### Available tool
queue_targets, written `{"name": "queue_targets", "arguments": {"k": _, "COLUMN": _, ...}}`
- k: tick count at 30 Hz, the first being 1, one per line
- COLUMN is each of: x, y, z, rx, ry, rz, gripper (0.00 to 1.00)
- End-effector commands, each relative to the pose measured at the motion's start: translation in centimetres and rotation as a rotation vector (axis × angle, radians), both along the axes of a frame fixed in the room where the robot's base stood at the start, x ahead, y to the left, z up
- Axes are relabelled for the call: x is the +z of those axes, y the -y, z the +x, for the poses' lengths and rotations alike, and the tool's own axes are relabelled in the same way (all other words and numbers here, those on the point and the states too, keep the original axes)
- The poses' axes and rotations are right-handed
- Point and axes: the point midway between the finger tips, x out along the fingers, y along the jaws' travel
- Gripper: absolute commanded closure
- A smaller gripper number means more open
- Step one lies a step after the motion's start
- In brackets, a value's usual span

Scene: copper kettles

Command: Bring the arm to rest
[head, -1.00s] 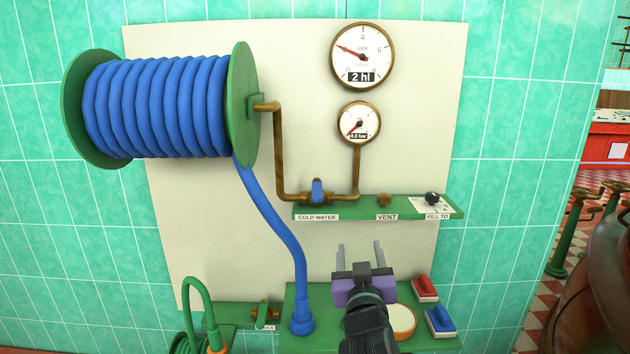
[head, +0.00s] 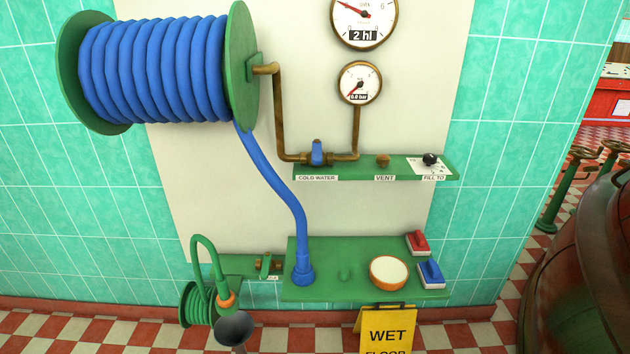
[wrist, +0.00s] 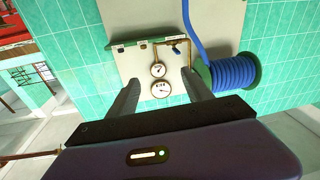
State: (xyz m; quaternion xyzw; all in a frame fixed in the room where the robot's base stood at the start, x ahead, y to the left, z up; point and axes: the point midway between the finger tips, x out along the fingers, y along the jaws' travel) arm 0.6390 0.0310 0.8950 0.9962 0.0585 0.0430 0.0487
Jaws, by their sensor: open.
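My gripper (wrist: 162,98) shows only in the wrist view. Its two dark fingers are spread apart with nothing between them, so it is open and empty. Beyond the fingers, apart from them, are the wall panel (wrist: 208,38) and the two round gauges. In the head view neither my arm nor my gripper is visible.
A blue hose reel (head: 155,70) hangs on the panel, its hose running down to a green lower shelf (head: 330,285). An upper shelf (head: 375,168) holds a blue valve (head: 317,152) and a knob (head: 430,159). A yellow wet-floor sign (head: 386,330) stands below. A large copper vessel (head: 590,270) is at right.

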Motion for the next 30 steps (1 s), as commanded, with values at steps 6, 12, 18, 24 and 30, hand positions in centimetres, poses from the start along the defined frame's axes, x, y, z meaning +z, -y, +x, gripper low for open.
{"name": "queue_targets", "arguments": {"k": 6, "x": 1.7, "y": 1.6, "z": -7.9, "rx": -0.044, "ry": -0.107, "rz": 0.057, "gripper": 0.41}}
{"name": "queue_targets", "arguments": {"k": 12, "x": 1.7, "y": 2.5, "z": -13.5, "rx": -0.09, "ry": -0.249, "rz": 0.082, "gripper": 0.41}}
{"name": "queue_targets", "arguments": {"k": 18, "x": 0.5, "y": 2.9, "z": -16.8, "rx": -0.121, "ry": -0.347, "rz": 0.081, "gripper": 0.41}}
{"name": "queue_targets", "arguments": {"k": 24, "x": 0.4, "y": 3.0, "z": -17.2, "rx": -0.127, "ry": -0.359, "rz": 0.081, "gripper": 0.41}}
{"name": "queue_targets", "arguments": {"k": 30, "x": 0.4, "y": 3.0, "z": -17.2, "rx": -0.127, "ry": -0.359, "rz": 0.081, "gripper": 0.41}}
